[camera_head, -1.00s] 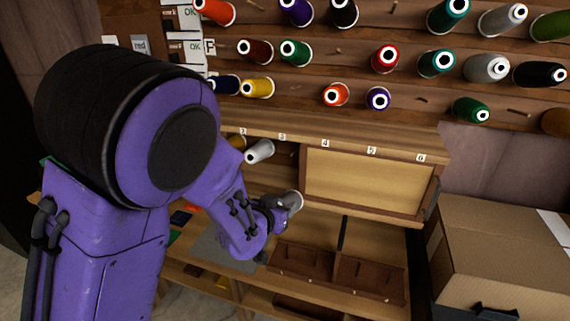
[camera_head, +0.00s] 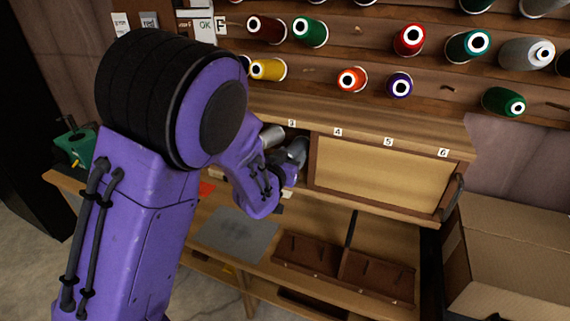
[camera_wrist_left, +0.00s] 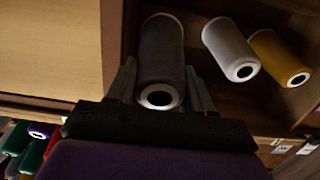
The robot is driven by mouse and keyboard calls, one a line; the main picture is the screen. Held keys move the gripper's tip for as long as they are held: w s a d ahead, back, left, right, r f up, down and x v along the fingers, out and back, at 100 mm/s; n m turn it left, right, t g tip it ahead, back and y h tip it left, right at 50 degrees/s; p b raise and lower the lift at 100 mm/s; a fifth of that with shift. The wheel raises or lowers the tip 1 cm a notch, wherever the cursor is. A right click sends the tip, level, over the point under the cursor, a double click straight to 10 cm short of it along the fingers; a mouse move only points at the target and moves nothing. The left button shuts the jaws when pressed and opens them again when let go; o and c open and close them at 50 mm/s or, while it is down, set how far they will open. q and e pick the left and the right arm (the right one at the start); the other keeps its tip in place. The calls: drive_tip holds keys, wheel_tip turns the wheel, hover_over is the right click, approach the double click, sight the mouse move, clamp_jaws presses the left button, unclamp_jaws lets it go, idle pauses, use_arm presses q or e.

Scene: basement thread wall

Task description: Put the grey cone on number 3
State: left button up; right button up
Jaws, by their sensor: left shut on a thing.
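The grey cone (camera_head: 299,150) is held by my left gripper (camera_head: 290,170) in the shelf opening below the number 3 label (camera_head: 292,123). In the left wrist view the grey cone (camera_wrist_left: 161,55) stands between the two fingers (camera_wrist_left: 161,92), which are shut on it. The shelf space is dark around it, and I cannot tell whether the cone touches the shelf. A lighter cone (camera_head: 272,136) lies just to its left; it also shows in the left wrist view (camera_wrist_left: 230,48). My right gripper is not in view.
A yellow cone (camera_wrist_left: 279,57) lies beyond the lighter one in the wrist view. A sliding wooden panel (camera_head: 380,178) closes the shelf right of the opening. Thread cones hang on the wall pegs above. A cardboard box (camera_head: 510,220) stands at the right.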

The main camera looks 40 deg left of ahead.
use_arm(q)
drive_tip(key=shift+f+b+x, duration=0.15)
drive_tip(key=shift+b+x, duration=0.1)
drive_tip(key=shift+x, duration=1.45)
drive_tip(key=shift+f+b+x, duration=0.15)
drive_tip(key=shift+b+x, duration=0.05)
drive_tip(key=shift+x, duration=1.45)
drive_tip(key=shift+a, duration=0.1)
drive_tip(key=shift+s+f, duration=0.1)
drive_tip(key=shift+f, duration=0.1)
drive_tip(key=o, duration=1.2)
drive_tip(key=shift+o, duration=0.6)
drive_tip(key=shift+s+f, duration=0.1)
